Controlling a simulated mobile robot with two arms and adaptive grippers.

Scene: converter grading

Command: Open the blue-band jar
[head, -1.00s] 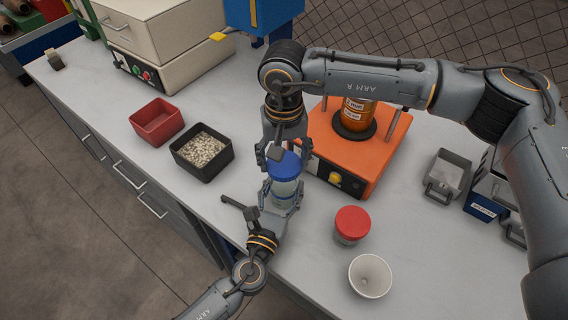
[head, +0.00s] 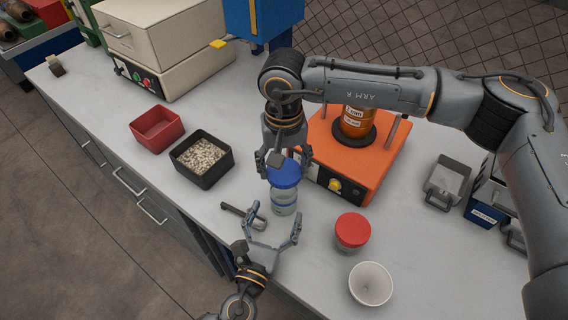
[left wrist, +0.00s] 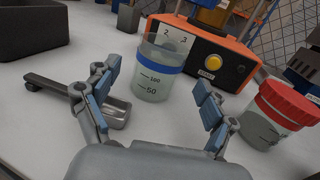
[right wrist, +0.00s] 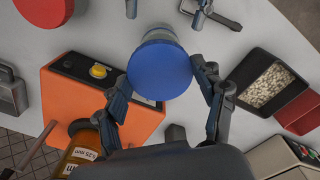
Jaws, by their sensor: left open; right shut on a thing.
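The blue-band jar (head: 284,203) stands upright on the bench; in the left wrist view (left wrist: 152,86) it is clear, with a blue band, volume marks and an uncovered upper rim. My right gripper (head: 284,164) is shut on the blue lid (head: 285,175), holding it over the jar. The lid fills the middle of the right wrist view (right wrist: 160,70) and hides most of the jar there. It is out of the left wrist view. My left gripper (head: 276,224) is open and empty, in front of the jar and apart from it.
An orange machine (head: 372,167) stands behind the jar. A red-lidded jar (head: 352,232) and white cup (head: 371,284) stand to the right. A scoop (left wrist: 116,110) lies beside my left gripper. A black bin (head: 202,174) of pale grains and a red bin (head: 157,128) stand left.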

